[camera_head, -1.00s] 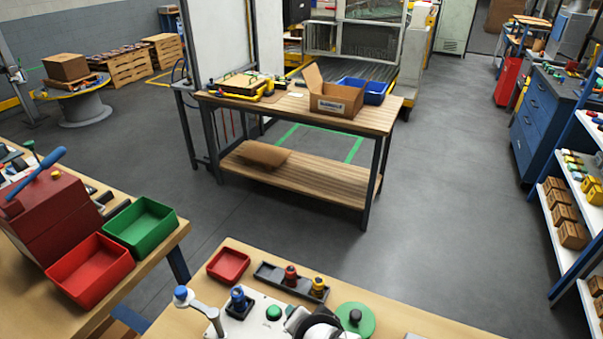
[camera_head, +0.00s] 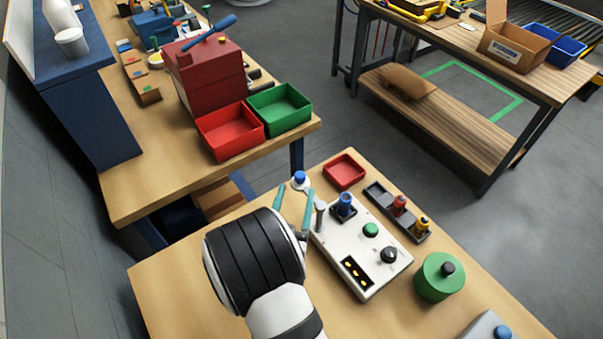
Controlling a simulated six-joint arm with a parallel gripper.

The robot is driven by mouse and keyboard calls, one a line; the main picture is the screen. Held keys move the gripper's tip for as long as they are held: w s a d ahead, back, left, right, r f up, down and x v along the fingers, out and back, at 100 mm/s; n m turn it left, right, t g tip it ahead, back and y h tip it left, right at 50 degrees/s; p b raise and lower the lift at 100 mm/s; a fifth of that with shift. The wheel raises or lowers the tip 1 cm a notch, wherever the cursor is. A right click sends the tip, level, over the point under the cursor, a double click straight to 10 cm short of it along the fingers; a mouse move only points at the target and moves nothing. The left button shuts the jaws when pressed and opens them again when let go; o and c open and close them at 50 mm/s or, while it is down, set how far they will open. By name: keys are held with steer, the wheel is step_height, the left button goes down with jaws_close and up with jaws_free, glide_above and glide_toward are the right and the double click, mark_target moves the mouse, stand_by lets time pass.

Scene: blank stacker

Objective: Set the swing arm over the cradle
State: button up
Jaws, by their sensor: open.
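The swing arm (camera_head: 320,216) is a grey post and bar at the left edge of a white panel box (camera_head: 340,263). Its blue ball knob (camera_head: 300,177) points away to the back left, off the box. A blue piece (camera_head: 346,201) stands in a dark square holder on the box's back corner, likely the cradle; the swing arm is beside it, not over it. My gripper (camera_head: 294,190) is open, its teal fingers on either side of the knob end. I cannot tell whether they touch it. My wrist hides part of the bench.
The box carries a green button (camera_head: 370,230) and a black knob (camera_head: 389,255). A red tray (camera_head: 344,171), a dark rack (camera_head: 376,193) with red and yellow pieces, and a green round part (camera_head: 440,278) stand around it. The bench's left front is clear.

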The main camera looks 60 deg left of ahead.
mark_target(299, 182)
steer(key=x, duration=0.6)
jaws_close()
steer(key=shift+d+f, duration=0.1)
stand_by(1.2)
